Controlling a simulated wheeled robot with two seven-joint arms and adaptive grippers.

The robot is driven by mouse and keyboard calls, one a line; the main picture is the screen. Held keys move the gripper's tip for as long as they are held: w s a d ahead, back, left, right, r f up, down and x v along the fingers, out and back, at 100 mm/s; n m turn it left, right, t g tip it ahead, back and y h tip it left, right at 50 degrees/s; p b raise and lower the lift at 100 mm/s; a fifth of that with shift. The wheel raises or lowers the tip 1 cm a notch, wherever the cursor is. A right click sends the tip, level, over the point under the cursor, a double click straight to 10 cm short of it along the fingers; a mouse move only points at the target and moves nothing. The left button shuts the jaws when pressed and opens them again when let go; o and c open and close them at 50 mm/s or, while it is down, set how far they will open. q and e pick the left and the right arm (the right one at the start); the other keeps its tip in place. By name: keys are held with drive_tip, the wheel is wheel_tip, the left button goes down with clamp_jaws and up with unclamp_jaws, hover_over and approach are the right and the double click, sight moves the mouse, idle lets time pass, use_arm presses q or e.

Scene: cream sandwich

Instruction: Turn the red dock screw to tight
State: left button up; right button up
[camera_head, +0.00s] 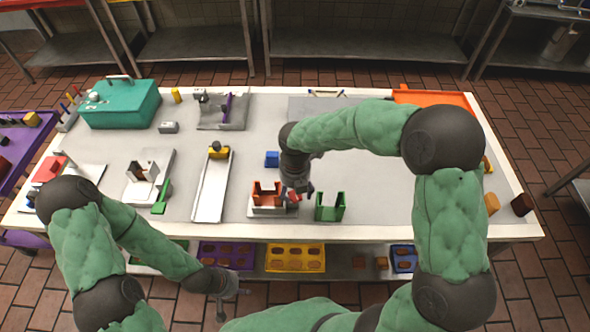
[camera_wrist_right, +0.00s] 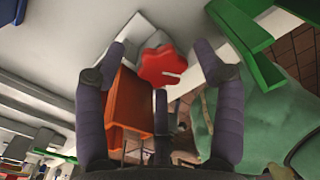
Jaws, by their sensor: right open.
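The red dock screw (camera_wrist_right: 162,66) is a lobed knob with a pale line mark on its face. It also shows small in the head view (camera_head: 294,197), at the right side of the orange dock (camera_head: 267,188). In the wrist view the orange dock (camera_wrist_right: 128,100) is left of the knob. My right gripper (camera_wrist_right: 160,73) is open, its fingers spread around the knob with visible gaps; in the head view it (camera_head: 298,188) is over the dock's right side, partly hiding the screw. My left gripper (camera_head: 230,288) hangs low in front of the table; its finger opening is unclear.
A green dock (camera_head: 330,206) stands close to the right of the screw. A blue block (camera_head: 272,159) lies behind the orange dock, and a white ramp (camera_head: 211,187) is to its left.

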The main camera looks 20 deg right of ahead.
drive_tip(key=shift+n+b, duration=0.5)
drive_tip(key=shift+n, duration=0.4)
wheel_tip(320, 180, up, 11)
drive_tip(key=p, duration=0.3)
drive_tip(key=shift+w, duration=0.1)
drive_tip(key=f+m+b, duration=0.1)
drive_tip(key=f+m, duration=0.2)
drive_tip(key=m, duration=0.3)
drive_tip(key=f+m+b, duration=0.2)
drive_tip(key=f+m, duration=0.2)
drive_tip(key=m, duration=0.3)
drive_tip(key=f+m+b, duration=0.2)
drive_tip(key=f+m, duration=0.1)
drive_tip(key=m, duration=0.3)
drive_tip(key=shift+s+d+f, duration=0.2)
drive_tip(key=shift+s+f, duration=0.15)
drive_tip(key=c, duration=1.1)
